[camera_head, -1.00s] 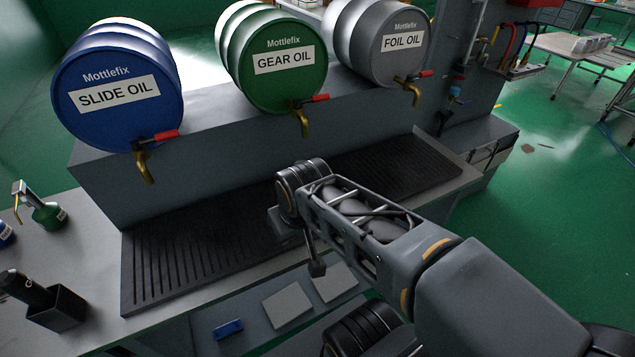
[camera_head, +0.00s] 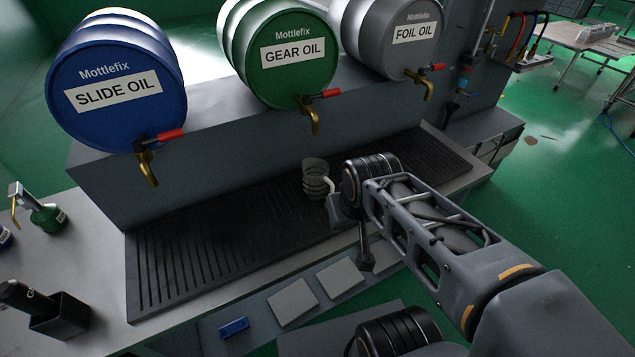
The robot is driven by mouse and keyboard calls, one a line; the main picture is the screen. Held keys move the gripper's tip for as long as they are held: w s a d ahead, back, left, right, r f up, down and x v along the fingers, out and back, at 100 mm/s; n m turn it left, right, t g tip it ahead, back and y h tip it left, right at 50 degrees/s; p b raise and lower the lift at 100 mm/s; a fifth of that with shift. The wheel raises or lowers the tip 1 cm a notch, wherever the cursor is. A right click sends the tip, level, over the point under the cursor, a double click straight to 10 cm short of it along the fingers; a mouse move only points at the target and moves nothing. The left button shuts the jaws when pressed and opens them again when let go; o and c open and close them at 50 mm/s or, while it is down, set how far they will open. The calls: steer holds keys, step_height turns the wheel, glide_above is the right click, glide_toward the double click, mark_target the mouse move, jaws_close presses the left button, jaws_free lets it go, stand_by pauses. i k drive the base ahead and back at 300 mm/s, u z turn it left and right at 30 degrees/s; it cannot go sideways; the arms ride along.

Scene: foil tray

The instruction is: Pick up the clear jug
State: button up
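The clear jug (camera_head: 315,180) stands upright on the black ribbed drip tray (camera_head: 205,245), a little below and beside the green drum's tap. It looks see-through and ringed, with its pale handle on the right side, toward my arm. My gripper (camera_head: 340,207) is at the end of my arm, just right of the jug and close to the handle. My wrist partly hides that area, so the fingers do not show clearly. I cannot tell whether they touch the handle.
The tray's left half is clear. A black holder (camera_head: 60,315) and green oiler (camera_head: 48,215) stand at left.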

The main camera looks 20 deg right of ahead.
mark_target(316, 181)
steer(key=u, duration=2.95)
steer(key=k, duration=0.45)
steer(key=z, duration=0.7)
